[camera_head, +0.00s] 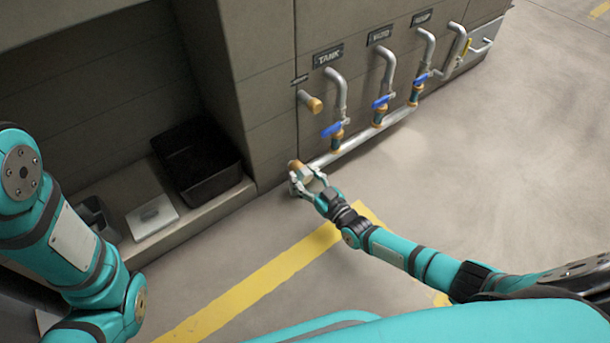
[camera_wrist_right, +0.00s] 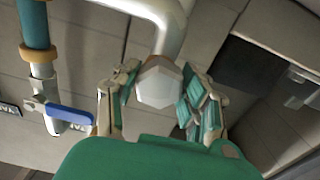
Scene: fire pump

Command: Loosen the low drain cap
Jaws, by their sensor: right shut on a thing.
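Above the cap are a brass-ended outlet (camera_head: 312,103) and several pipes with blue-handled valves (camera_head: 332,129) under labels such as TANK (camera_head: 328,55). A black bin (camera_head: 197,160) and a pale flat item (camera_head: 152,215) are on the low shelf at left. The floor (camera_head: 460,170) at right is clear.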

